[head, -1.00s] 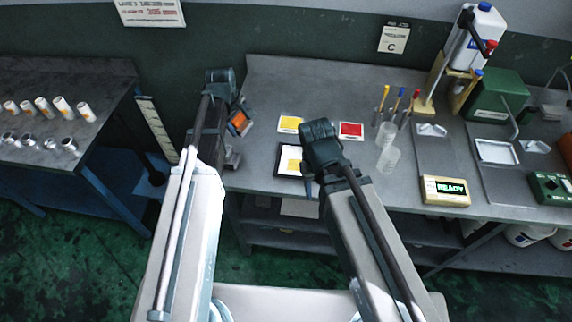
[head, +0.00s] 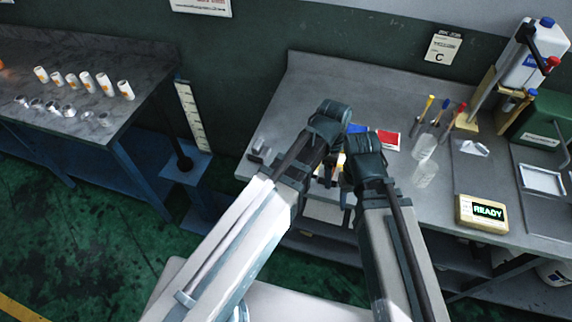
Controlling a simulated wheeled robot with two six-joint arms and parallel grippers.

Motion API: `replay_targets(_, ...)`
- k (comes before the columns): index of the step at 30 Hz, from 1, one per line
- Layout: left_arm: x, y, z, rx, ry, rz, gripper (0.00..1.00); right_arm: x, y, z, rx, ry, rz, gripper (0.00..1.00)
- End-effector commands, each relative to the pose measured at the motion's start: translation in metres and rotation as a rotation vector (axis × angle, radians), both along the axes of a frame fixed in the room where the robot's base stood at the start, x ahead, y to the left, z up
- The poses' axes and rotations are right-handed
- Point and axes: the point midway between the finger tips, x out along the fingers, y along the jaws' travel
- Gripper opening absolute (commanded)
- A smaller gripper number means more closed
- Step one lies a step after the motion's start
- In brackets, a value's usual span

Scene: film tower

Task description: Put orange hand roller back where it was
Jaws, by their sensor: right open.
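The orange hand roller is not clearly seen now; the arms may hide it. My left gripper (head: 332,118) is over the front left part of the grey bench (head: 300,85), and its fingers are hidden behind its own body. My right gripper (head: 362,158) is open, close beside the left one and to its right, over the bench's front edge. The two grippers overlap in the head view. A small orange patch (head: 3,65) shows at the left picture edge on the other table, too cut off to name.
A red card (head: 388,140) and a partly hidden blue card (head: 357,128) lie behind the grippers. Clear beakers (head: 424,147) and a READY box (head: 487,211) stand to the right. The left table (head: 85,125) holds several white canisters (head: 104,83). The bench's back left is clear.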

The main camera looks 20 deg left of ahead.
Motion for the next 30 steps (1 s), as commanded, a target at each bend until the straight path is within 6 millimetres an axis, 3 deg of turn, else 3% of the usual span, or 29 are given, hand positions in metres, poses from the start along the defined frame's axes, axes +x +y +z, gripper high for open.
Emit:
replay_targets(5, 0.006, 0.012, -0.002, 0.000, 0.001, 0.006, 0.00, 0.000, 0.000, -0.002, 0.000, 0.000, 0.000, 0.50)
replay_targets(15, 0.038, 0.091, -0.010, 0.000, 0.001, 0.007, 0.00, 0.000, 0.000, -0.010, 0.000, 0.000, 0.000, 0.50)
replay_targets(21, 0.051, 0.126, -0.013, 0.000, 0.000, 0.003, 0.00, 0.000, 0.000, -0.013, 0.000, 0.000, 0.000, 0.50)
replay_targets(30, 0.055, 0.138, -0.013, 0.000, 0.000, -0.001, 0.00, 0.000, 0.000, -0.013, 0.000, 0.000, 0.000, 0.50)
